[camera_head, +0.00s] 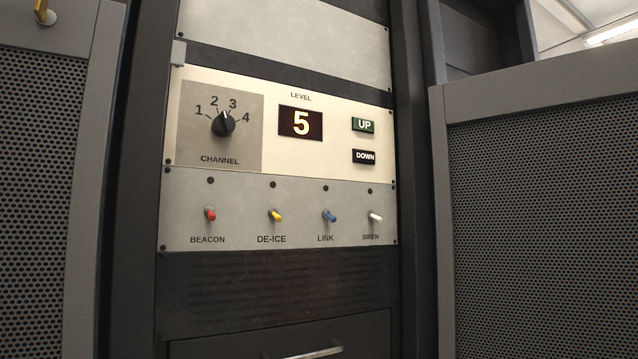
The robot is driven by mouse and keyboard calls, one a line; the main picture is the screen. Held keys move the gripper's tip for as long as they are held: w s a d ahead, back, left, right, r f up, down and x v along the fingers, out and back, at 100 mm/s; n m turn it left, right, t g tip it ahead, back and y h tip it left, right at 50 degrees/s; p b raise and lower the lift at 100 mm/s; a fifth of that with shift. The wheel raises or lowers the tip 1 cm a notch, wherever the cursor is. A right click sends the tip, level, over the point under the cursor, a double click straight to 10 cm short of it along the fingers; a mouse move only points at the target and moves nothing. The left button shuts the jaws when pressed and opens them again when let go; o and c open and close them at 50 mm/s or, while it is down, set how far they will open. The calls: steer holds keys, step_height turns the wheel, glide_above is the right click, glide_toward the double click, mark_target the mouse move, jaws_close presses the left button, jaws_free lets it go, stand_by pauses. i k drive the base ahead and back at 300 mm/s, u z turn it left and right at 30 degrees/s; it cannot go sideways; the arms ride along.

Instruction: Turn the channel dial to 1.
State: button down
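The channel dial (223,124) is a black round knob on a grey square plate (190,147) at the upper left of the rack panel. The numbers 1, 2, 3 and 4 run in an arc from left to right above it, with the word CHANNEL below. The knob's white pointer mark is up and slightly right, appearing to point at 3. The 1 (199,111) is at the left end of the arc. My gripper is not in view, and nothing touches the dial.
Below are toggles: BEACON (210,214), DE-ICE (275,215), LINK (329,215), SIREN (375,216). Perforated cabinets (545,200) flank the rack.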

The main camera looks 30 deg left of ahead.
mark_target(223, 125)
steer(key=u, duration=1.65)
steer(key=k, duration=0.5)
steer(key=u, duration=1.3)
steer(key=i, duration=0.95)
steer(key=z, duration=1.85)
